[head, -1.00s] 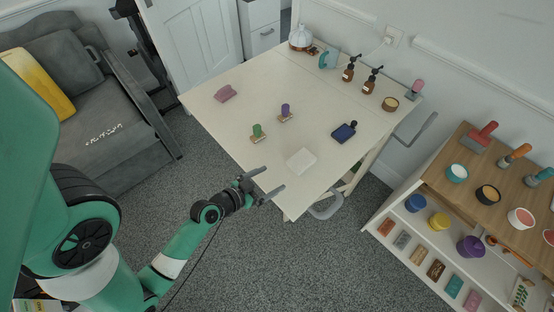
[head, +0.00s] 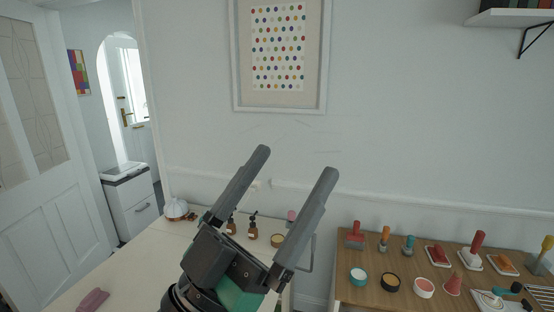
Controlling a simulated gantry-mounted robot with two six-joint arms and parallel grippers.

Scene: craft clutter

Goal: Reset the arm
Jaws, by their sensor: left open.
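My left gripper (head: 290,168) fills the lower middle of the head view, raised close to the camera. Its two grey fingers point up and to the right, wide apart, with nothing between them. It hides part of the white table (head: 136,262) behind it. My right gripper does not show.
On the table are a pink block (head: 93,300), a white rounded diffuser (head: 176,209), a brown pump bottle (head: 252,231) and a tan jar (head: 277,241). A wooden-topped shelf (head: 370,294) at the right holds stamps and several paint pots. A framed dot picture (head: 278,48) hangs on the wall.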

